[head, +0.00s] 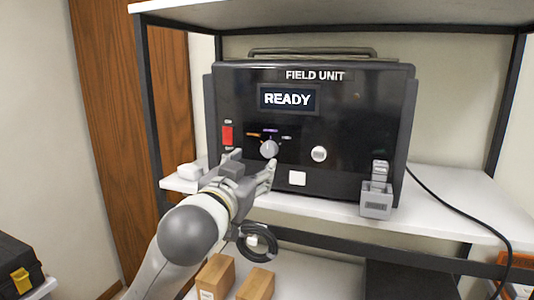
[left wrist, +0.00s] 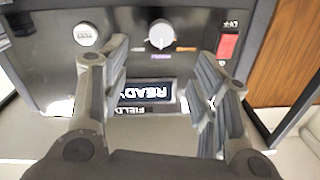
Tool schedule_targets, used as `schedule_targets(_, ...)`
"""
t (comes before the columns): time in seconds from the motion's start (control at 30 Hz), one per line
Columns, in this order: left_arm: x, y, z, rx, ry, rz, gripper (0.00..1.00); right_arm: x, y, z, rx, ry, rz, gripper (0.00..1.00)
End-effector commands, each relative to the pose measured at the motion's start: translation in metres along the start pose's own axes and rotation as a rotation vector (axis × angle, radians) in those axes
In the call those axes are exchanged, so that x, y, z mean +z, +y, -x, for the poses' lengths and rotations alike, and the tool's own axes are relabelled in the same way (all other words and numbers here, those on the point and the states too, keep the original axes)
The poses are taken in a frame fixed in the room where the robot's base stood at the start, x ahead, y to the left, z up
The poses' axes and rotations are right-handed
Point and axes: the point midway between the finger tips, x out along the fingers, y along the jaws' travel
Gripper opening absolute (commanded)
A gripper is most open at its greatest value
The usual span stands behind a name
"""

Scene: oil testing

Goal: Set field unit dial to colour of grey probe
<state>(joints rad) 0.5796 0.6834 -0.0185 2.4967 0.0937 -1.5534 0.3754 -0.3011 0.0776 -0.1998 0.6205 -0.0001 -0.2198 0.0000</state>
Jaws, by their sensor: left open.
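The black field unit (head: 345,115) stands on the shelf, its screen (head: 287,98) reading READY. Its round dial (head: 269,149) is on the left of the front panel, with orange, purple and pale marks around its top. The dial also shows in the upside-down left wrist view (left wrist: 160,33); I cannot tell its exact setting. My left gripper (head: 252,167) is open just in front of and below the dial, its fingers apart and empty. A grey block-like piece (head: 376,203) stands at the unit's front right; I cannot tell if it is the grey probe. My right gripper is out of view.
A black cable (head: 450,207) runs over the shelf's right side. Wooden blocks (head: 256,284) sit on the lower shelf. Dark shelf posts (head: 152,100) flank the unit.

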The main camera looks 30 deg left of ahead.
Motion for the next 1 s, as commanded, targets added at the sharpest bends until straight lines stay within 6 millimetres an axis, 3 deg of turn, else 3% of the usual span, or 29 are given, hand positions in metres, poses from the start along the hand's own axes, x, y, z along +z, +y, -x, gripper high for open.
schedule_targets(0.23, -0.003, -0.001, -0.025, 0.001, -0.010, -0.002, 0.55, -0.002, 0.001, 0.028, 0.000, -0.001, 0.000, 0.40)
schedule_targets(0.6, 0.000, 0.000, -0.086, 0.000, -0.006, -0.001, 0.55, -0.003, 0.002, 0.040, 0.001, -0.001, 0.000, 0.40)
schedule_targets(0.8, 0.001, 0.000, -0.102, 0.000, -0.004, -0.002, 0.55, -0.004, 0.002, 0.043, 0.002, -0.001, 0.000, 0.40)
schedule_targets(1.0, 0.002, 0.001, -0.105, 0.001, -0.003, -0.002, 0.55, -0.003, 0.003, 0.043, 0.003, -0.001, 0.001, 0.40)
